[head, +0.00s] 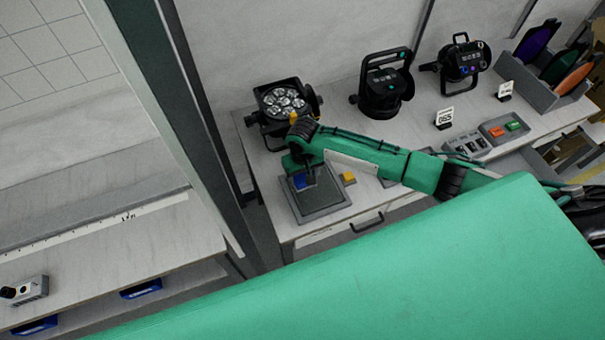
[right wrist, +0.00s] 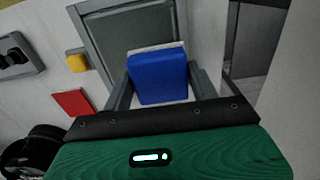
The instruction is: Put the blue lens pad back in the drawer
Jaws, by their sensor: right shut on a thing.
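The blue lens pad (head: 303,182) is between the fingers of my right gripper (head: 300,172), over a grey square tray (head: 325,208) near the table's left end. In the right wrist view the blue pad (right wrist: 160,80) sits between the two dark fingers of the right gripper (right wrist: 162,90), with a pale strip along its far edge. The right gripper is shut on it. Whether the pad touches the tray I cannot tell. A drawer front with a dark handle (head: 367,224) shows below the table edge, partly hidden by my green body. My left gripper is out of view.
A yellow block (head: 348,178) lies beside the tray; a red block (right wrist: 72,102) shows in the wrist view. A par can with several lenses (head: 284,102) stands behind my gripper. Two black lamps (head: 385,88) stand farther right. A dark post (head: 185,90) rises left of the table.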

